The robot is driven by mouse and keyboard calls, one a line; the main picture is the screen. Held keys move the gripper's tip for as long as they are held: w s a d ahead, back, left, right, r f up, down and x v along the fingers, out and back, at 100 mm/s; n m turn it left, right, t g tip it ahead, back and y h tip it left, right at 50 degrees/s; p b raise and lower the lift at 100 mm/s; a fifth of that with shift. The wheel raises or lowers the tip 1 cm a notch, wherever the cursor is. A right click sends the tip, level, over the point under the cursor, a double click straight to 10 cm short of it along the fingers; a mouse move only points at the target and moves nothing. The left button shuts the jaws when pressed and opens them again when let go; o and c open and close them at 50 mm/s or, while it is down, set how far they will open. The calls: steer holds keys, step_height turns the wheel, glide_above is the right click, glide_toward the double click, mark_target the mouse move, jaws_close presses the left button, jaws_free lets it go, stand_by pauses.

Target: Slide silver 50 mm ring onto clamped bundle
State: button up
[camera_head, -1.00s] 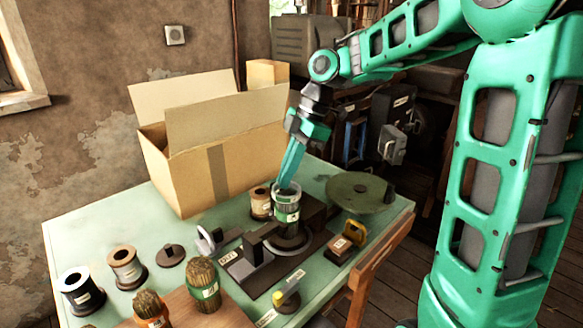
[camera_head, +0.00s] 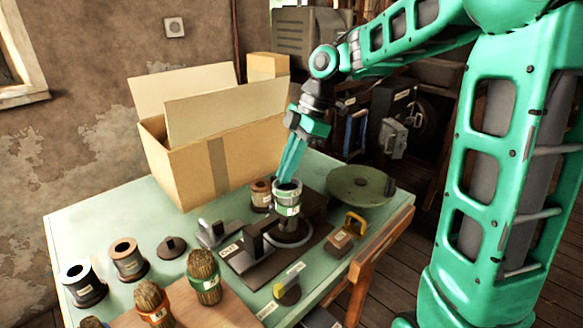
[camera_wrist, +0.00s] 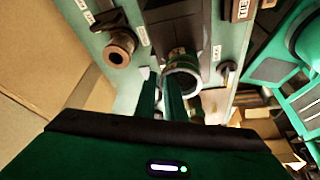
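The clamped bundle (camera_head: 287,209) stands upright in the dark press on the bench, with a green-and-white band around it. The silver ring (camera_head: 288,187) is at its top; in the wrist view the silver ring (camera_wrist: 184,83) shows as a pale round rim with a dark inside. My gripper (camera_head: 286,178) comes down from above at the ring's left rim. Its two green fingers (camera_wrist: 163,98) are close together and appear shut on the ring's wall. How far the ring sits over the bundle is hidden.
A large open cardboard box (camera_head: 215,150) stands behind and left of the press. A brown spool (camera_head: 261,195) is close beside it. Other bundles (camera_head: 204,277) and spools (camera_head: 128,260) stand at the front left.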

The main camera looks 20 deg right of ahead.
steer(key=shift+s+f, duration=0.25)
steer(key=shift+s, duration=0.05)
steer(key=v, duration=1.1)
steer(key=shift+w, duration=0.4)
steer(key=shift+a+r, duration=0.1)
steer(key=shift+r, duration=0.05)
steer(key=s+d+f+m+h, duration=0.1)
steer(key=s+d+f+m, duration=0.3)
steer(key=s+m, duration=0.4)
steer(key=s+d+f+m+h, duration=0.2)
steer(key=s+d+f+m, duration=0.3)
steer(key=s+m, duration=0.3)
steer(key=s+d+f+m+h, duration=0.1)
steer(key=s+d+f+m, duration=0.4)
steer(key=s, duration=0.7)
step_height(320, 180, down, 2)
steer(key=m, duration=0.3)
steer(key=shift+d, duration=0.1)
